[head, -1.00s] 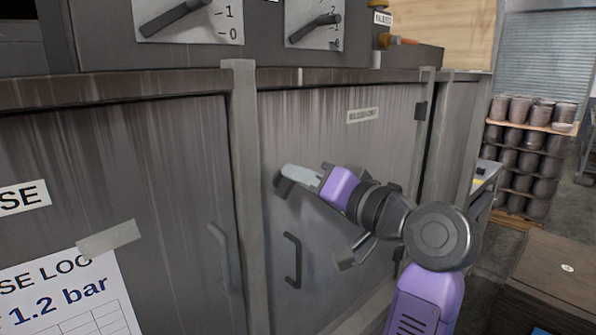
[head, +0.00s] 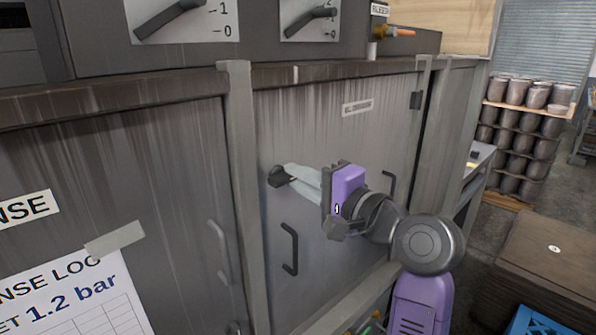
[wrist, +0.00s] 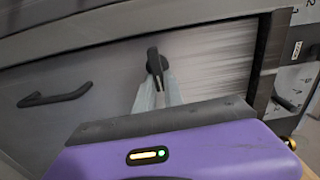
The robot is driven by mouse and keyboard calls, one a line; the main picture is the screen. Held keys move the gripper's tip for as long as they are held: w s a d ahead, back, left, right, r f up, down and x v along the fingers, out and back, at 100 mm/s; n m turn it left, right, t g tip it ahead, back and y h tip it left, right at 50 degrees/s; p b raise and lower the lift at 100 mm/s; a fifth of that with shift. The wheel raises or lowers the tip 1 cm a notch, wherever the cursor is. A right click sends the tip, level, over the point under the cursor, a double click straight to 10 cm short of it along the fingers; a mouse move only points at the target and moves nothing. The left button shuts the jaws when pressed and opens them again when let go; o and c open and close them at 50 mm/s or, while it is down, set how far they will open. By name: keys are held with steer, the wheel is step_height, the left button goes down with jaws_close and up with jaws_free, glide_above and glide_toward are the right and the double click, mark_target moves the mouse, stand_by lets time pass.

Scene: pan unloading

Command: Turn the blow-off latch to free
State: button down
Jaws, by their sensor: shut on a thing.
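The blow-off latch (head: 277,177) is a small dark lever on the grey cabinet door (head: 330,125), near the door's left edge and above a dark bar handle (head: 290,249). My gripper (head: 289,173) reaches in from the right, its pale fingers shut on the latch. In the wrist view the dark latch (wrist: 154,63) shows between the tips of my gripper (wrist: 158,80), with its round end against the door. The fingers partly hide the latch in the head view, so its exact angle is hard to tell. The label above is too blurred to read.
Dark gauge-like levers on numbered plates (head: 310,20) sit above the cabinet. A left door (head: 150,180) carries a taped paper log (head: 75,300). Another dark handle (head: 388,186) shows behind my arm. Stacked pots (head: 520,135) and a brown box (head: 545,268) stand at right.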

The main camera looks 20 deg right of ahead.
steer(key=shift+f+m, duration=0.15)
steer(key=shift+m, duration=0.25)
steer(key=c, duration=1.4)
jaws_free()
steer(key=shift+c, duration=0.2)
steer(key=b+v, duration=0.1)
steer(key=v, duration=0.7)
steer(key=shift+w, duration=0.1)
